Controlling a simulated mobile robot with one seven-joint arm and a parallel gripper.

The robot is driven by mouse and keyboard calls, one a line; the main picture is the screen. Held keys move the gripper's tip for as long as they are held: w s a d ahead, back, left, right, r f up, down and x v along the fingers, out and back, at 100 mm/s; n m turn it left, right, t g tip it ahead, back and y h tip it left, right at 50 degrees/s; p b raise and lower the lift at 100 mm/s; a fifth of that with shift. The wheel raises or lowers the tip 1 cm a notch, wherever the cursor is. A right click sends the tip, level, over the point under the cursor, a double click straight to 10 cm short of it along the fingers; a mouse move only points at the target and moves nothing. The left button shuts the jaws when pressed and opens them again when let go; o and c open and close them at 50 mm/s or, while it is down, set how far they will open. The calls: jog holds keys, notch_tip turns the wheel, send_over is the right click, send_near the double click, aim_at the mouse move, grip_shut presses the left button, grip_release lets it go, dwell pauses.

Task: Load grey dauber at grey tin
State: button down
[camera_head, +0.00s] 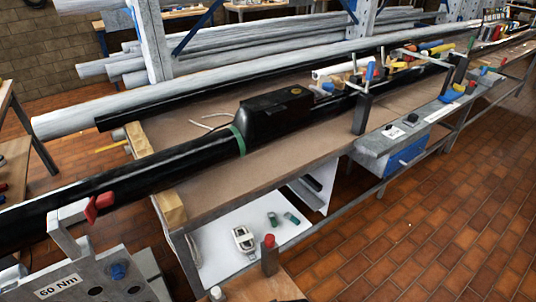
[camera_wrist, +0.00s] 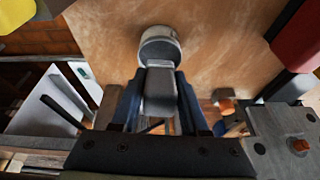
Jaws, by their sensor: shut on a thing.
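In the wrist view my gripper (camera_wrist: 160,92) is shut on the grey dauber (camera_wrist: 160,103), a grey block between its two dark blue fingers. The grey tin (camera_wrist: 160,36), round with a pale wall and a darker grey inside, sits just beyond the dauber on a brown wooden surface. The dauber's far end overlaps the near side of the tin in the picture. I cannot tell whether they touch or whether the dauber's tip is inside. In the head view I cannot make out my gripper, the held dauber or the grey tin.
A long black mast (camera_head: 120,180) with a green band lies along the bench (camera_head: 285,160). A red-capped dark block (camera_head: 269,258) stands at lower front. A grey plate with an orange bolt (camera_wrist: 299,145) is right of my gripper. A red object (camera_wrist: 299,38) is at upper right.

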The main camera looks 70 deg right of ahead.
jog(key=shift+r+p, duration=2.05)
jog(key=shift+r, duration=0.25)
